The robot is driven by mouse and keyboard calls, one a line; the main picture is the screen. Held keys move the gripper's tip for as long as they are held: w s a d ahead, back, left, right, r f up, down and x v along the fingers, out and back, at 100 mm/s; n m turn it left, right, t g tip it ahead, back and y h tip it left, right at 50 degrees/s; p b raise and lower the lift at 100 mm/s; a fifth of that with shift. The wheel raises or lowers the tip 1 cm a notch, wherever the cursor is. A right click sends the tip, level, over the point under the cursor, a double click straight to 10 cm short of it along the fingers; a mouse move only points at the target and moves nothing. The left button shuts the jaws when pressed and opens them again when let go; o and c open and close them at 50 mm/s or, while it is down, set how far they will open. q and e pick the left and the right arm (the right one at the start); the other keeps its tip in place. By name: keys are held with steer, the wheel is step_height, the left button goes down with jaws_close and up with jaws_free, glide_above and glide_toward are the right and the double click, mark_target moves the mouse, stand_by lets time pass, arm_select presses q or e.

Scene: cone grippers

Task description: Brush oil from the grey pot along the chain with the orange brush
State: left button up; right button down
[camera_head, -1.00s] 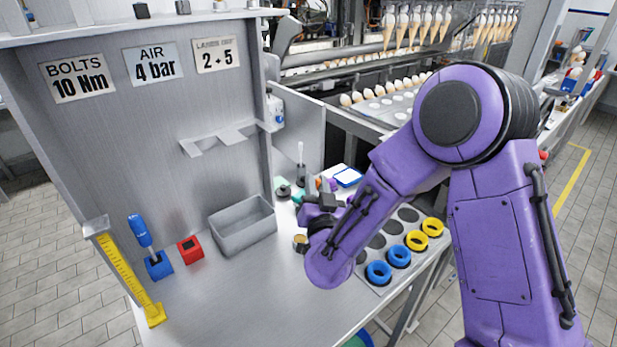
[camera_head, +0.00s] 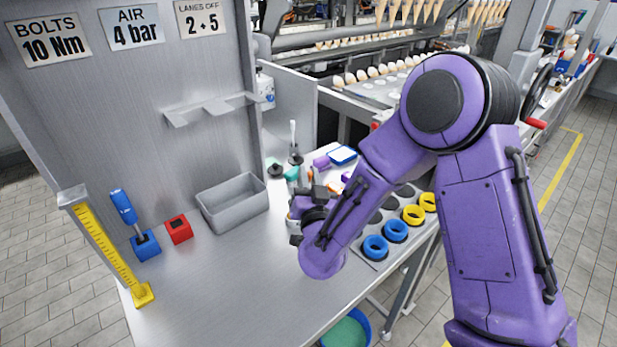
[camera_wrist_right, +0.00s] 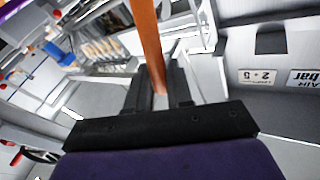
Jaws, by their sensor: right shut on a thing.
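My right gripper (camera_head: 318,192) is over the table near the ring board, partly hidden by its own wrist. In the right wrist view its jaws (camera_wrist_right: 159,90) are shut on the orange brush (camera_wrist_right: 147,40), whose orange shaft extends up out of the frame. The brush's bristles are not visible. A small round pot, apparently the grey pot (camera_head: 292,217), shows partly behind my right wrist in the head view. I cannot make out the chain. My left gripper is not in view.
A grey bin (camera_head: 233,207), a red block (camera_head: 178,229), a blue holder (camera_head: 146,245) and a yellow ruler stand (camera_head: 110,255) are at the left. A board with blue and yellow rings (camera_head: 375,247) lies right of my wrist. The front table area is clear.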

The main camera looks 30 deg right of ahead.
steer(key=shift+f+b, duration=0.55)
steer(key=shift+f, duration=0.05)
stand_by(1.5)
step_height(320, 180, up, 7)
steer(key=p, duration=0.6)
steer(key=shift+r, duration=0.15)
stand_by(0.6)
